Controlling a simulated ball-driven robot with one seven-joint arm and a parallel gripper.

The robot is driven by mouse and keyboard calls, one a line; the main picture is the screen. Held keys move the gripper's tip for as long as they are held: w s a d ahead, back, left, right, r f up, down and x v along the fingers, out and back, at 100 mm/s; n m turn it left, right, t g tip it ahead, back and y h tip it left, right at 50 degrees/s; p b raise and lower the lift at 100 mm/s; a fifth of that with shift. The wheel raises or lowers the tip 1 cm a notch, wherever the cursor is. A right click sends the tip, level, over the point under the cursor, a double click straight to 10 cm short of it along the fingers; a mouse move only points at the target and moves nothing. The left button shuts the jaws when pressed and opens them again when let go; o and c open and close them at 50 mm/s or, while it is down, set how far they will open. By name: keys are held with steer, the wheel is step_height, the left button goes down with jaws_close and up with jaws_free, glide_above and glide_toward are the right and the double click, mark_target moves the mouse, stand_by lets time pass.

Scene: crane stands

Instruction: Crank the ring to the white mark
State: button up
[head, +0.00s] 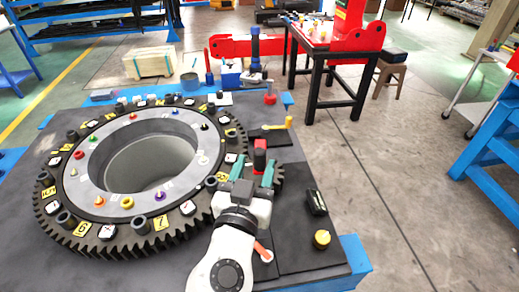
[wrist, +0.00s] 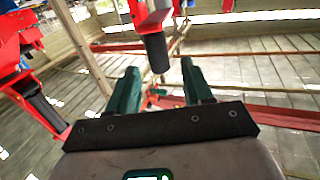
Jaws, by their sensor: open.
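A large dark toothed ring (head: 84,235) lies flat on the bench in the head view. It bears yellow numbered tags, white tags and dark round posts around a grey hub with an open bore. Which white tag is the white mark, I cannot tell. My gripper (head: 258,172) is at the ring's right edge, its two green fingers open. An upright handle with a red and black grip (head: 260,156) stands by the fingertips. The wrist view shows its dark end (wrist: 156,52) between and just beyond my gripper's fingers (wrist: 160,78), with gaps on both sides. The handle's base is hidden.
A yellow-ended lever (head: 279,126) and a red knob (head: 270,97) are behind the handle. A yellow knob (head: 321,239) and a small black block (head: 316,202) sit at the bench's right. A black-legged table (head: 330,97) stands behind. Open floor (head: 410,180) lies to the right.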

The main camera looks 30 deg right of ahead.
mark_target(258, 159)
steer(key=shift+p+x, duration=0.45)
steer(key=shift+x, duration=1.85)
jaws_close()
